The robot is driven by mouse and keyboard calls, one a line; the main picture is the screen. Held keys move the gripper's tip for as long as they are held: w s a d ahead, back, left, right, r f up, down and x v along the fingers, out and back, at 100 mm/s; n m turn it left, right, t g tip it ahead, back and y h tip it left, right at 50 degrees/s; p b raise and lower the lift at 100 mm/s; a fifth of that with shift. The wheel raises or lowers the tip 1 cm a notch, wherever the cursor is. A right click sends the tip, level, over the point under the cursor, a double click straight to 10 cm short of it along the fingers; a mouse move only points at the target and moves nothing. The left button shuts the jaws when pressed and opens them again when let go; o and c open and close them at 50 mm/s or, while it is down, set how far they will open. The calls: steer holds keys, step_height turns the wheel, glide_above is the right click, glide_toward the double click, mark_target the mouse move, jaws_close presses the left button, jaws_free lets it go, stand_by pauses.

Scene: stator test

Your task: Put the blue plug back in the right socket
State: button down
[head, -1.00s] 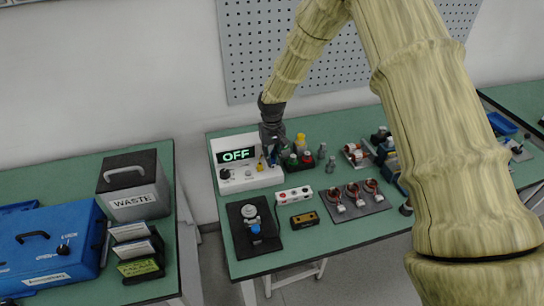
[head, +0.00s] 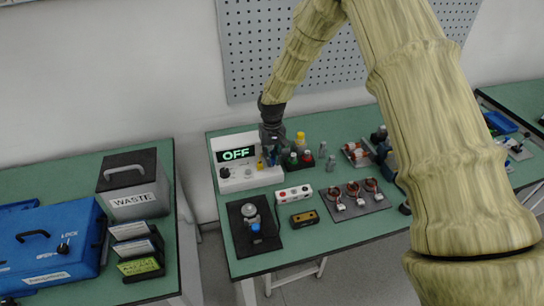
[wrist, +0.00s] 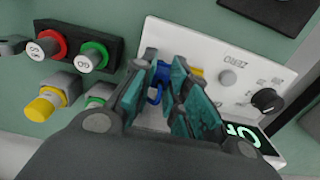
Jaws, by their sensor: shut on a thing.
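The white test unit (head: 250,181) stands at the left of the green bench, with a lit "OFF" display (head: 239,154). Its panel (wrist: 210,47) fills the upper right of the wrist view. My gripper (head: 272,160) is over the unit's right end. In the wrist view my gripper (wrist: 166,92) has its teal fingers shut on the blue plug (wrist: 155,92), over the panel's edge by the sockets. A yellow part (wrist: 196,73) shows just right of the plug. The fingers hide the sockets, so I cannot tell whether the plug is seated.
A black block with red and green round caps (wrist: 70,48) lies beside the unit. A yellow-capped fitting (wrist: 45,103) is close by. A black knob (wrist: 267,101) and a grey button (wrist: 228,77) stand on the panel. A black mat (head: 254,225) lies in front of the unit.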

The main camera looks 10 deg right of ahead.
steer(key=shift+f, duration=0.7)
stand_by(0.6)
steer(key=c, duration=1.3)
jaws_free()
steer(key=shift+r, duration=0.15)
step_height(320, 180, up, 12)
steer(key=shift+f, duration=0.1)
